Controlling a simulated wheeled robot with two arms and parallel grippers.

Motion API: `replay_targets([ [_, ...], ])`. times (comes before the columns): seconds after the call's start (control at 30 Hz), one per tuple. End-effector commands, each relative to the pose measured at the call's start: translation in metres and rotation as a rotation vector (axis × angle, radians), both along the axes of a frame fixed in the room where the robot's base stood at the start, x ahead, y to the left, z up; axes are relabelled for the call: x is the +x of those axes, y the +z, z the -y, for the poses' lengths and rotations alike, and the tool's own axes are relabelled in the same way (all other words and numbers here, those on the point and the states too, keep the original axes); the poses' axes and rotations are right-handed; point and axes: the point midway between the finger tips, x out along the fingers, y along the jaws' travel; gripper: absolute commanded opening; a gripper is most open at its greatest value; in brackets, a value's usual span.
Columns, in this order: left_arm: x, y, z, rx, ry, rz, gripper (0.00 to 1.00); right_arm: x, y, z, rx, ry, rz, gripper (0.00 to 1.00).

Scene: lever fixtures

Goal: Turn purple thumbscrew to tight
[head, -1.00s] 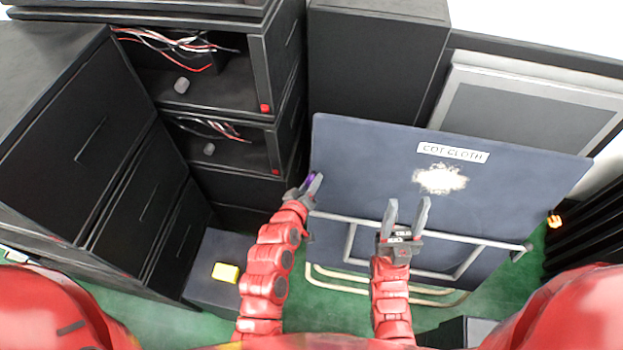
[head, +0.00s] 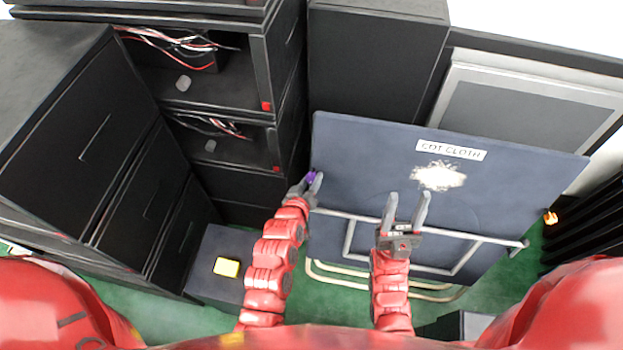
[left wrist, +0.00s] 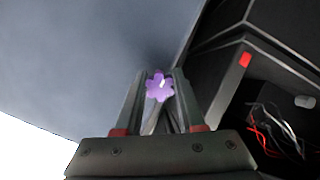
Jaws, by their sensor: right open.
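The purple thumbscrew (head: 312,176) is at the left edge of the dark blue panel (head: 380,160). The left wrist view shows it (left wrist: 160,86) as a lobed knob with a small white mark near its top. My left gripper (head: 307,185) is at the thumbscrew. In the left wrist view its fingers (left wrist: 160,90) lie on both sides of the knob, and the knob fills the gap between them. The fingers hide part of the knob in the head view. My right gripper (head: 406,208) is open and empty in front of the panel.
A "COT CLOTH" label (head: 450,149) and a pale patch (head: 438,176) are on the panel. A metal tube frame (head: 440,236) runs below them. Black cabinets (head: 150,150) with loose wires stand at left. A yellow item (head: 227,267) lies on a dark box.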

Motion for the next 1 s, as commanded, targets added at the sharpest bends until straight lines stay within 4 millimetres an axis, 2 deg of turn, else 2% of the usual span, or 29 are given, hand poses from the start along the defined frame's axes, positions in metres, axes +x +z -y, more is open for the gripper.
replay_targets([
  [0.03,-0.001,-0.001,0.000,0.001,-0.001,-0.003,0.48,0.000,0.000,0.000,0.000,0.000,0.000,0.50],
  [0.13,0.000,-0.001,0.000,0.000,0.000,-0.001,0.66,0.000,0.000,0.000,0.000,0.000,0.000,0.50],
  [0.17,0.000,-0.001,0.000,0.000,0.000,-0.001,0.67,0.000,0.000,0.000,0.000,0.000,0.000,0.50],
  [0.57,-0.006,0.002,-0.002,-0.002,0.000,0.001,0.67,0.000,-0.002,0.000,0.000,0.000,0.000,0.50],
  [0.77,-0.032,0.013,-0.010,-0.001,0.000,0.001,0.67,0.000,-0.007,0.000,0.000,0.000,0.000,0.50],
  [1.0,-0.077,0.032,-0.025,-0.001,0.000,-0.001,0.67,0.000,-0.013,0.000,0.000,0.000,0.000,0.50],
])
